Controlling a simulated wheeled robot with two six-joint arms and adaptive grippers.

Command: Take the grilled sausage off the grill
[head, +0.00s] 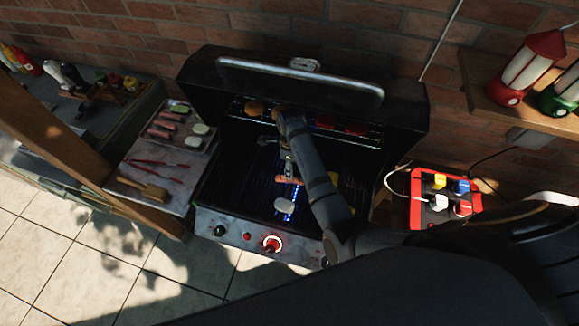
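The open grill (235,228) stands in the middle of the head view with its lid up. An orange-brown sausage (288,181) is at the grate, just left of my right forearm. My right arm comes in from the right and reaches over the grate. My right gripper (287,166) points down at the sausage and is very close to it or touching it. The fingers are small and dark, so I cannot tell whether they are closed on it. My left gripper is not in view.
A whitish piece (285,205) lies nearer the grill's front. The upper rack (300,127) holds several food pieces. Left of the grill, a side shelf (181,204) carries a food tray (199,144), red tongs (155,163) and a brush (145,189). A red-edged box (416,212) stands right.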

